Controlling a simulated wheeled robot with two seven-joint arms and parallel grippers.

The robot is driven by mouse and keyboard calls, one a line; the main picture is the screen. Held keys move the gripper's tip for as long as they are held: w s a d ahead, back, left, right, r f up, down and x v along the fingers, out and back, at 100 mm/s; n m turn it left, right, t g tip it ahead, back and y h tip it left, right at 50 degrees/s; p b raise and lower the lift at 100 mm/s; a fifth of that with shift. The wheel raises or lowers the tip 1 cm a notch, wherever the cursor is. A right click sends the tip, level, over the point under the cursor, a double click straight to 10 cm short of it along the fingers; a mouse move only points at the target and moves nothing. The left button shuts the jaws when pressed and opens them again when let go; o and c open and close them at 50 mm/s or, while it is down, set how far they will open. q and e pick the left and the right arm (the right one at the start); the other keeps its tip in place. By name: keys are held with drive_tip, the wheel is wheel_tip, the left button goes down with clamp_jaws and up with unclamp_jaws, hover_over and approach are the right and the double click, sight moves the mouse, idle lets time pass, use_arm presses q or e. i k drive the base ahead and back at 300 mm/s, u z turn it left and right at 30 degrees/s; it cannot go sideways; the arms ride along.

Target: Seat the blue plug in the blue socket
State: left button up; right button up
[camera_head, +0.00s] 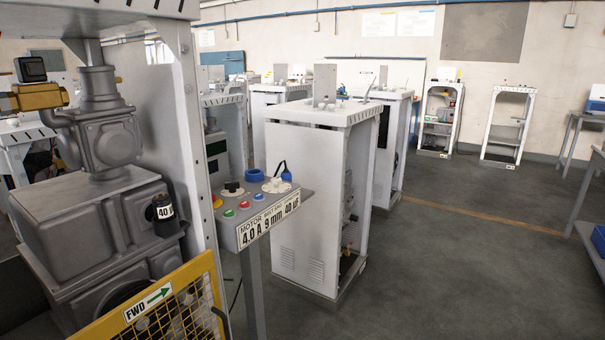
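A control panel (226,237) on a grey post stands left of centre, with a label reading "MOTOR TEST BAY 4.0 A 9 mm 40 µF". A round blue piece (255,176), which looks like the blue socket, sits at its back edge. A smaller blue piece (286,175) with a black loop, perhaps the blue plug, is at the panel's back right corner. The two blue pieces are apart. At this size I cannot tell for sure which is plug and which is socket. Neither of my grippers is in view.
A white dial (276,186), a black knob (234,188) and coloured buttons are on the panel. A grey machine (95,225) with a black "40" cylinder (163,215) and a yellow mesh guard (170,305) stand at left. A white cabinet (309,205) stands behind.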

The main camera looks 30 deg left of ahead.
sight(255, 182)
drive_tip(key=i, duration=3.35)
drive_tip(key=u, duration=4)
